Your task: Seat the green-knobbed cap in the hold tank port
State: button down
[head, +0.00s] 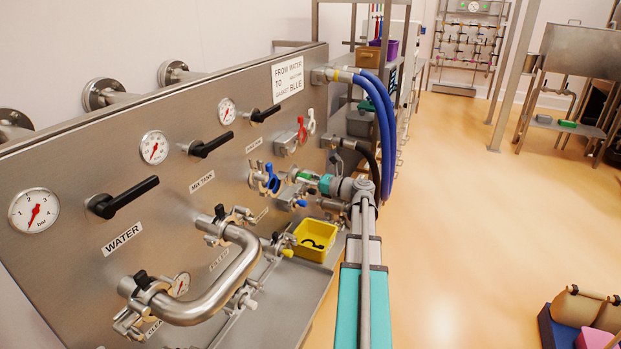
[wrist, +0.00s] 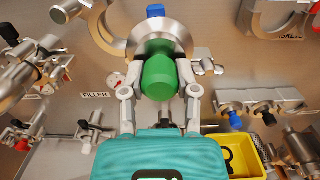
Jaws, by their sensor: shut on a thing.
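In the wrist view my gripper (wrist: 160,95) is shut on the green knob (wrist: 158,78) of the cap. The cap's round metal disc (wrist: 145,38) is beyond the knob, facing the steel panel. In the head view my gripper (head: 327,185) is at the panel's right part, beside metal port fittings and a blue-handled clamp (head: 270,180). A blue piece (wrist: 155,10) shows just above the disc in the wrist view. The disc hides what lies behind it, so I cannot tell whether it touches a port. No hold tank label is readable.
A yellow bin (head: 297,251) with a black ring in it sits below my gripper. A bent steel pipe (head: 215,290) juts from the panel at left. Blue hoses (head: 383,130) and a black hose are close by. Open floor (head: 460,220) lies to the right.

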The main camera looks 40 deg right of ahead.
jog(key=shift+w+a+f+b, duration=0.5)
jog(key=shift+w+f+b, duration=0.3)
jog(key=shift+w, duration=0.35)
jog(key=shift+w+a+f+b, duration=0.45)
jog(key=shift+w+f+b, duration=0.35)
jog(key=shift+w, duration=0.35)
jog(key=shift+w+a+f+b, duration=0.5)
jog(key=shift+w+f+b, duration=0.3)
jog(key=shift+w, duration=0.35)
jog(key=shift+f+b, duration=0.4)
jog(key=shift+b, duration=0.05)
jog(key=shift+c, duration=1.4)
grip_release()
jog(key=shift+w, duration=0.1)
